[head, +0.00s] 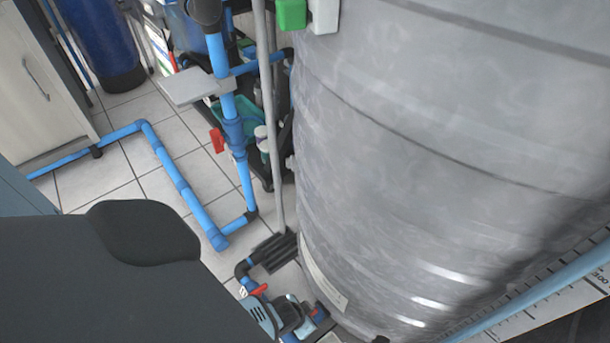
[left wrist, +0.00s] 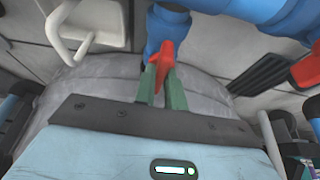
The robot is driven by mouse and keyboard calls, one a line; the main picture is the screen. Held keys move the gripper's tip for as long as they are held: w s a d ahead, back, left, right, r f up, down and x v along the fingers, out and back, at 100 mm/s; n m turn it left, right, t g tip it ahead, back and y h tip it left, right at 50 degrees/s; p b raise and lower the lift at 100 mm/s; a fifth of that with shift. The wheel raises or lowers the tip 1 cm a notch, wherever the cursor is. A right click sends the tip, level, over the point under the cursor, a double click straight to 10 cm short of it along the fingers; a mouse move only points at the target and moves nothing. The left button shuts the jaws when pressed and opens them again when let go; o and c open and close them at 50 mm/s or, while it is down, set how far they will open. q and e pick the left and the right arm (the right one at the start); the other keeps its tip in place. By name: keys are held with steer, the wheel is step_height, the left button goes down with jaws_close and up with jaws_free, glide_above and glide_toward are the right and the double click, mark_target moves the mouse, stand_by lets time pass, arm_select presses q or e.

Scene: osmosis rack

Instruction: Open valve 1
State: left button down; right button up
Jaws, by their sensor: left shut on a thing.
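In the left wrist view, my left gripper (left wrist: 162,86) has its two green fingers on either side of a red valve handle (left wrist: 166,52). The fingers are shut on this handle, which sits against a blue pipe (left wrist: 168,30). I cannot read a number on this valve. In the head view, a red handle (head: 217,140) is on the upright blue pipe, and another red handle (head: 259,290) is low on the floor piping. My left gripper's fingers cannot be made out in the head view. My right gripper is not in view.
A large grey ribbed tank (head: 440,150) fills the right side of the head view. Blue floor pipes (head: 175,175) cross the tiles at left. A black slotted part (head: 272,252) lies by the tank's foot. A second red part (left wrist: 306,70) is at the wrist view's right edge.

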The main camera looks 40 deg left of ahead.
arm_select(q)
steer(key=shift+n, duration=0.3)
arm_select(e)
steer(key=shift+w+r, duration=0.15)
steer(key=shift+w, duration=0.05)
arm_select(q)
steer(key=c, duration=1.5)
jaws_free()
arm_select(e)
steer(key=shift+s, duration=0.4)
arm_select(q)
steer(key=shift+o, duration=0.2)
